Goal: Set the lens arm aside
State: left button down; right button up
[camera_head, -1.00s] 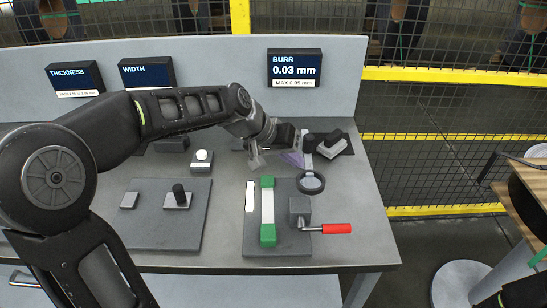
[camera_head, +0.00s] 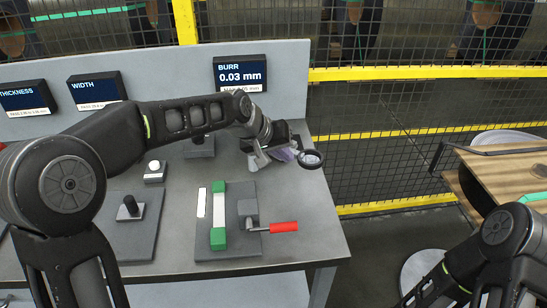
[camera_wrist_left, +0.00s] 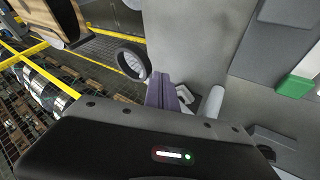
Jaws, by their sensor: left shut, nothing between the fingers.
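The lens arm's dark round lens (camera_head: 311,159) hangs at the right edge of the bench, clear of the strip fixture. In the left wrist view its ring (camera_wrist_left: 131,63) shows just beyond the fingers. My left gripper (camera_head: 286,155) is shut and empty, close beside the lens on its left. Its fingertips (camera_wrist_left: 163,92) show in the wrist view; I cannot tell whether they touch the lens arm. The arm's post and link are mostly hidden behind my gripper. My right gripper is out of view; only part of my right arm shows at lower right.
A fixture plate (camera_head: 232,248) holds a pale strip between green blocks (camera_head: 218,238), with a red-handled clamp (camera_head: 284,227) on its right. Displays (camera_head: 240,73) stand along the back panel. A yellow-railed mesh fence is beyond the bench's right edge.

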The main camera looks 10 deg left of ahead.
pick_arm(q)
jog(key=shift+w+d+r, duration=0.1)
jog(key=shift+w+d, duration=0.25)
jog(key=shift+w, duration=0.15)
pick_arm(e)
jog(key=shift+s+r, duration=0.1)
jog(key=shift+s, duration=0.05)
pick_arm(q)
jog(key=shift+w+r, duration=0.1)
